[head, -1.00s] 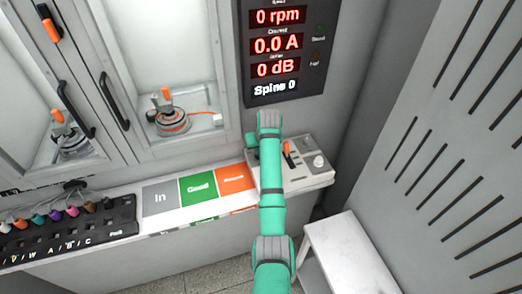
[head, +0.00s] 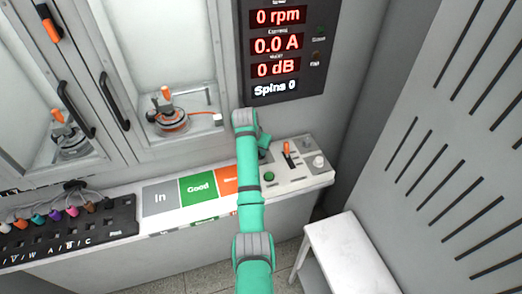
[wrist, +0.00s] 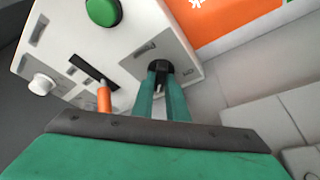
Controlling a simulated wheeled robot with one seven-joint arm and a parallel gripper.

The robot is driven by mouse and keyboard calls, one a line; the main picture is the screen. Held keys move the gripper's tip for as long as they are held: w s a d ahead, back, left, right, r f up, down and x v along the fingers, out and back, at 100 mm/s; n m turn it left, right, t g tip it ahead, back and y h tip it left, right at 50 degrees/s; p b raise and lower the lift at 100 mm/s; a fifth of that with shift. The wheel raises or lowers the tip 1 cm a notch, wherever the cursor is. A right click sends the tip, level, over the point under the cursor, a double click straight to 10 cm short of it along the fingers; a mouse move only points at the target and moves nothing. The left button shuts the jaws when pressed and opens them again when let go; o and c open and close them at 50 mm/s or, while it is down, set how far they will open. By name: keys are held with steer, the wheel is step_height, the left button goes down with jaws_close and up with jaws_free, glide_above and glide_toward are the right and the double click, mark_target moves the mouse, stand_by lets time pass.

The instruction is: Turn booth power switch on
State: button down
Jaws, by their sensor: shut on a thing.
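The control box (head: 312,178) is light grey and stands at the right end of the bench. In the wrist view it (wrist: 60,60) fills the upper left. A small black switch (wrist: 157,66) sits in a grey square patch near the box's edge. My gripper (wrist: 160,76) has its two green fingers closed around this switch, partly hiding it. In the head view my gripper (head: 264,142) shows only partly behind my wrist, at the left back of the box.
The box also bears a green button (wrist: 103,11), an orange lever (wrist: 104,98) and a white knob (wrist: 42,84). A display (head: 278,47) above reads 0 rpm, 0.0 A and 0 dB. A white stool (head: 345,250) stands right. Coloured bench panels (head: 197,188) lie left.

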steer(key=shift+a, duration=0.15)
stand_by(0.3)
steer(key=c, duration=1.7)
jaws_free()
steer(key=shift+c, duration=0.2)
steer(key=shift+r, duration=0.15)
steer(key=v, duration=1)
steer(key=shift+s+r, duration=0.2)
steer(key=shift+r, duration=0.1)
